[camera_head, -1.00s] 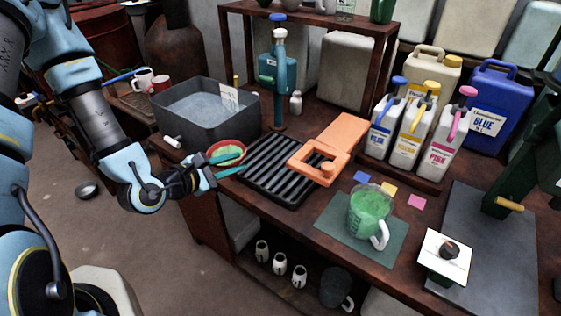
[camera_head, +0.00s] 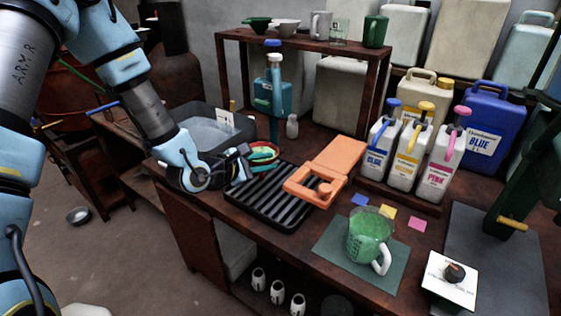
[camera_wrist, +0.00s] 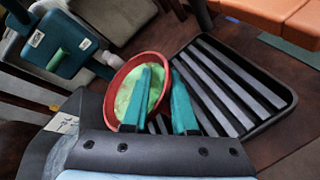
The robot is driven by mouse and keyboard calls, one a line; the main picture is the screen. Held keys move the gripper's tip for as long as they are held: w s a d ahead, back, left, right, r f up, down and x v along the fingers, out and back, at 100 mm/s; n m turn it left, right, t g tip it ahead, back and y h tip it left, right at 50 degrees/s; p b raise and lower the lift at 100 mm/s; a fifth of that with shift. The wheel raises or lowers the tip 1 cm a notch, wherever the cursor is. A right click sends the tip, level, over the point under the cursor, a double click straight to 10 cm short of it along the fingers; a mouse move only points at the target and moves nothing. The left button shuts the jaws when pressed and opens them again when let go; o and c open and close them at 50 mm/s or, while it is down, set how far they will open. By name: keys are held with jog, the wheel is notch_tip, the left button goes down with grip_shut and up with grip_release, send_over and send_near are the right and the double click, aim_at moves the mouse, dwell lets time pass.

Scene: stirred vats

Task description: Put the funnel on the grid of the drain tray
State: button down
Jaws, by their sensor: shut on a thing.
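A red, wide-mouthed vessel with green inside, which I take for the funnel (camera_head: 263,147), is in my gripper (camera_head: 262,160) at the far left corner of the drain tray. In the wrist view the funnel (camera_wrist: 128,88) has its open mouth towards the camera; its underside and any spout are hidden. My gripper (camera_wrist: 162,74) is shut on its wall, one teal finger inside the rim and one outside. The black drain tray (camera_head: 250,205) has a grid of bars, which is bare. The tray (camera_wrist: 285,100) lies right of the funnel in the wrist view.
An orange frame (camera_head: 335,160) overhangs the tray's right side. A grey basin (camera_head: 185,115) and a teal pump post (camera_head: 274,105) stand behind the funnel. A green-filled jug (camera_head: 368,235) stands on a mat to the right. A small dark green funnel-like item (camera_head: 257,23) sits on the shelf.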

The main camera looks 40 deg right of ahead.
aim_at(276, 153)
jog(key=d, duration=0.3)
jog(key=d+p, duration=0.1)
jog(key=d, duration=0.1)
jog(key=shift+w+d, duration=0.25)
jog(key=shift+w, duration=0.05)
jog(key=shift+f+p, duration=0.6)
jog(key=shift+f, duration=1.2)
jog(key=shift+f, duration=0.1)
jog(key=c, duration=0.7)
grip_release()
